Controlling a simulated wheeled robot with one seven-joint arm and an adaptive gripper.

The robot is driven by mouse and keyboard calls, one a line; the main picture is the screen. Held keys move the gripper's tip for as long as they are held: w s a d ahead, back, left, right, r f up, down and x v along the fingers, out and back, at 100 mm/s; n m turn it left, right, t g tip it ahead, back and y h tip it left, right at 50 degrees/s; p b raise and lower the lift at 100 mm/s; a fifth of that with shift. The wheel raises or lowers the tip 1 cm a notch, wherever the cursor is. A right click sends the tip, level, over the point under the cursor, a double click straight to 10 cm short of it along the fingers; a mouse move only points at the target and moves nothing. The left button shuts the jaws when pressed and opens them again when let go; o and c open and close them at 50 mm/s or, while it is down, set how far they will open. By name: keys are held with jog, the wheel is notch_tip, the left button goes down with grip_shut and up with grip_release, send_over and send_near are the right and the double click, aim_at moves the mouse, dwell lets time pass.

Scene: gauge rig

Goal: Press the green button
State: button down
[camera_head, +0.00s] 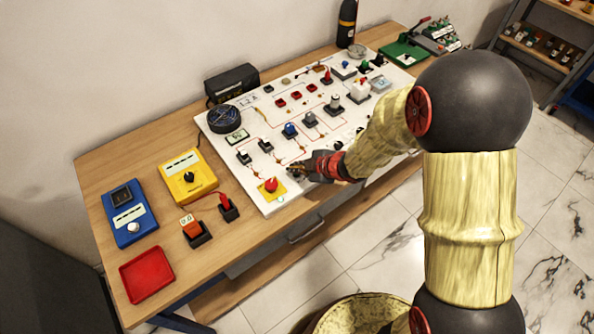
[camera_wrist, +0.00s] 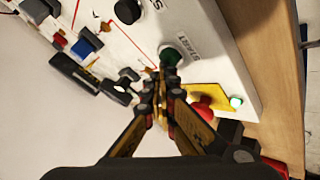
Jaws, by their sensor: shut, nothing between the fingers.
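The green button, dark green and round, shows in the wrist view (camera_wrist: 181,47) on the white panel (camera_wrist: 225,55), beside the label START. My gripper's fingertips (camera_wrist: 160,82) are closed together with nothing between them. They point at the panel and overlap the near edge of the button in that view; I cannot tell whether they touch it. In the head view my gripper (camera_head: 298,170) is low over the panel's front edge, behind the red knob. There the button is hidden or too small to make out.
A red mushroom knob on a yellow plate (camera_head: 270,187) stands close to my gripper, with a lit green lamp (camera_wrist: 236,102) beside it. Switches and knobs cover the panel. A yellow meter (camera_head: 187,177), a blue box (camera_head: 128,213) and a red tray (camera_head: 147,274) lie left on the table.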

aim_at(296, 174)
dwell(0.5)
jog(key=shift+r+p, duration=0.85)
jog(key=shift+p, duration=0.15)
notch_tip(296, 174, up, 5)
jog(key=p, duration=0.5)
dwell(0.5)
